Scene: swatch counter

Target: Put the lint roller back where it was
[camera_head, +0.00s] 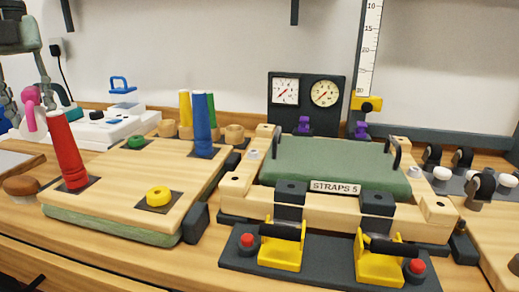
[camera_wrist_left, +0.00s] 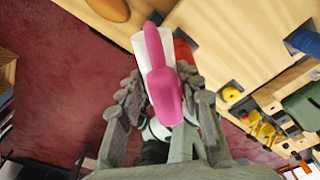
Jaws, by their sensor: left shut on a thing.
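The lint roller (camera_head: 32,97) shows at the far left of the head view as a pink handle. In the left wrist view its pink handle (camera_wrist_left: 160,80) lies between the fingers, with a white part showing behind it. My left gripper (camera_head: 25,108) is shut on the lint roller and holds it up beside the red cone. The gripper (camera_wrist_left: 160,95) also shows in the left wrist view, its grey fingers on both sides of the handle. My right gripper is in neither view.
The red cone (camera_head: 65,148) stands on the wooden board (camera_head: 105,185), with a blue cone (camera_head: 202,125) and a yellow ring (camera_head: 158,197). A white device (camera_head: 100,130) lies behind. A brown knob (camera_head: 22,186) stands at the left. The STRAPS 5 fixture (camera_head: 335,165) fills the middle.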

